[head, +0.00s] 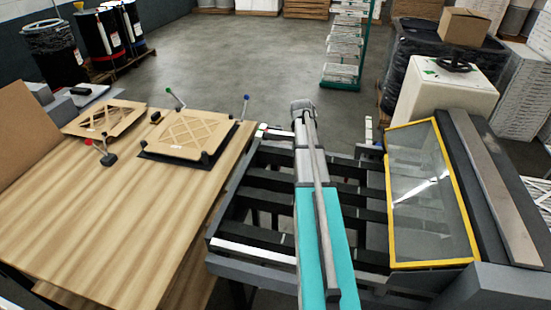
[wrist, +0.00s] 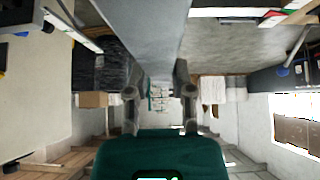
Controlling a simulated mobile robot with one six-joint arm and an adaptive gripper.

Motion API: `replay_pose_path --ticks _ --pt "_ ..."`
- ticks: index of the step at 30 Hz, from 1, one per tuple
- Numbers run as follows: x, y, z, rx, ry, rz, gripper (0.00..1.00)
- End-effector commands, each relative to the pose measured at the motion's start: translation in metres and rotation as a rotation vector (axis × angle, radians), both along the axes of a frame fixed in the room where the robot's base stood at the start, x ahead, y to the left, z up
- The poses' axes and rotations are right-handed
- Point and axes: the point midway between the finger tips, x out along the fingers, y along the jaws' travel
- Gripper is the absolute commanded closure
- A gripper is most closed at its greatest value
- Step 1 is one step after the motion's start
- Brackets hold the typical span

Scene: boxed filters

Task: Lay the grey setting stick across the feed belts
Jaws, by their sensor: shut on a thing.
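The grey setting stick (head: 322,220) is a long thin bar. In the head view it runs lengthwise above my arm, from the gripper back toward the camera. My gripper (head: 303,110) is shut on the stick, at the far end of my arm. In the wrist view the stick (wrist: 155,45) passes between the two fingers of my gripper (wrist: 160,98) and runs to the top edge. The feed belts (head: 268,200) are dark parallel bars in the machine's frame, with gaps between them. My arm hides their middle. The stick is held above them, along my arm; its exact height is unclear.
A yellow-framed clear guard (head: 432,190) stands right of the belts. A wooden table (head: 120,215) on the left holds lattice-faced filter frames (head: 187,135) and small coloured-knob levers. A green rack (head: 345,50) stands beyond. Open floor (head: 240,55) lies behind the table.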

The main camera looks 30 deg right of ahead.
Motion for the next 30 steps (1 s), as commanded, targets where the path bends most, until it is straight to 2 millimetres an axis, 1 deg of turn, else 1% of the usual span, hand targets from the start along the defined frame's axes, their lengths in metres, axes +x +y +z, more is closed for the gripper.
replay_pose_path --ticks 1,5,14,24,30 --pt "0.002 0.007 -0.006 0.001 -0.001 0.002 1.0" --pt "0.007 0.026 -0.016 0.0 0.0 0.002 1.0" --pt "0.023 0.076 -0.039 0.0 0.001 0.002 1.0" --pt "0.031 0.1 -0.073 0.0 0.0 0.0 1.0" --pt "0.034 0.111 -0.084 0.0 0.0 -0.001 1.0"
